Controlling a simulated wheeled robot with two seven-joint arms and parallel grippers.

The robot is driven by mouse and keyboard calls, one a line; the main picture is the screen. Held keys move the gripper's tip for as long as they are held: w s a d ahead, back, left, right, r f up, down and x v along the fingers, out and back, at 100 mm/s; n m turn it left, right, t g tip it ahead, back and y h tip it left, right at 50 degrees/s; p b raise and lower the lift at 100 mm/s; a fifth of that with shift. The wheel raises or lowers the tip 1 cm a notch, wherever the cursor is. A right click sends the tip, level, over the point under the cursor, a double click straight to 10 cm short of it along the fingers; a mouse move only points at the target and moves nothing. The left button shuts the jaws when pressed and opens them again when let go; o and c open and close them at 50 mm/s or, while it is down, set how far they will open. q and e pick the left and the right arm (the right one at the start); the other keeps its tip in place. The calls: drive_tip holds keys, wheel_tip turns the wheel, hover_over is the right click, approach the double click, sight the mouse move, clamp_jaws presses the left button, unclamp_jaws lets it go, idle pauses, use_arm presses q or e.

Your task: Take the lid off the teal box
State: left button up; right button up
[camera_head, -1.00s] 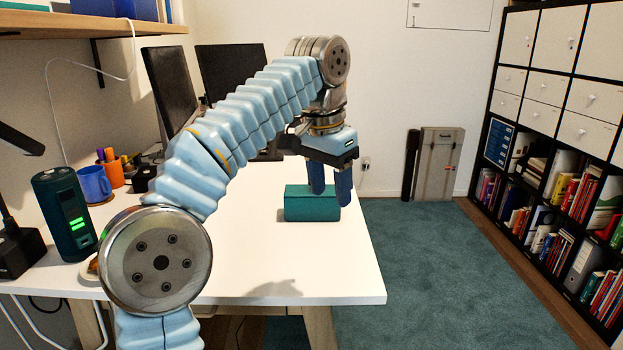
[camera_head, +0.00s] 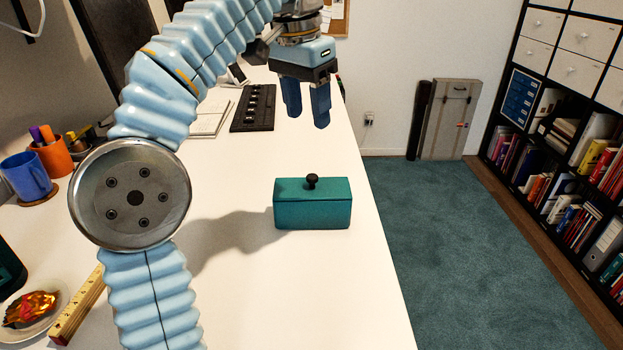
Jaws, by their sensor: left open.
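The teal box (camera_head: 312,216) stands on the white desk near its right edge. Its teal lid (camera_head: 290,188) is on top, with a small black knob (camera_head: 312,181) in the middle. My left gripper (camera_head: 307,116) points down with its two blue fingers apart and nothing between them. In the picture it is above the box; it appears raised over the desk and apart from the knob. My right gripper is not in view.
The white desk (camera_head: 240,290) is clear around the box. A keyboard (camera_head: 254,108) and papers lie farther back. A blue mug (camera_head: 27,177), an orange pen cup (camera_head: 53,156), a folding ruler (camera_head: 78,310) and a small dish are at the left.

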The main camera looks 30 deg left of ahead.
use_arm(q)
drive_tip(key=b, duration=0.1)
hover_over(312, 176)
drive_tip(key=s, duration=0.1)
drive_tip(key=f, duration=0.8)
drive_tip(key=shift+d, duration=0.25)
drive_tip(key=f, duration=0.3)
drive_tip(key=f+b, duration=0.1)
drive_tip(key=shift+w+a+f, duration=0.25)
drive_tip(key=shift+w+a, duration=0.05)
drive_tip(key=shift+w, duration=0.05)
drive_tip(key=shift+f, duration=0.4)
clamp_jaws()
drive_tip(key=shift+r, duration=0.15)
